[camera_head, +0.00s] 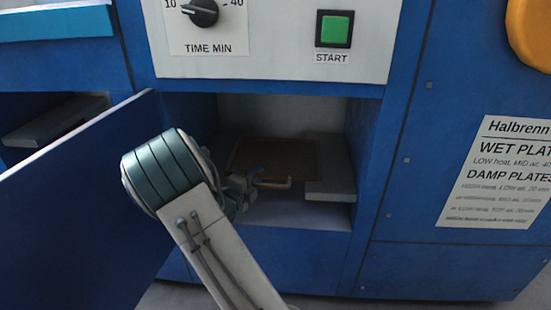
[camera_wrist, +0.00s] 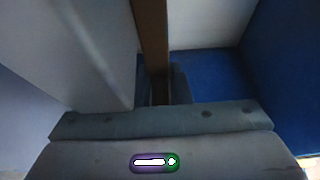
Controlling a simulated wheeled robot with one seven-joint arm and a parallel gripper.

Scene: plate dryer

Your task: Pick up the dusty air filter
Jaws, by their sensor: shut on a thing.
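The air filter (camera_head: 275,157) is a flat, dark brown panel inside the open compartment under the control panel. A short, light handle-like bar (camera_head: 272,184) shows at its front. My gripper (camera_head: 250,182) is at the filter's front edge, at the compartment mouth, partly hidden by my own arm. In the wrist view the filter shows edge-on as a brown strip (camera_wrist: 150,40) running down between the fingers. My gripper (camera_wrist: 158,85) is shut on it there. The dust is too dim to make out.
An open blue door (camera_head: 75,205) stands left of the compartment. A grey ledge (camera_head: 331,187) lies at the compartment's right side. The left bay holds another grey ledge (camera_head: 55,122). The green START button (camera_head: 335,30) and time knob (camera_head: 203,12) are above.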

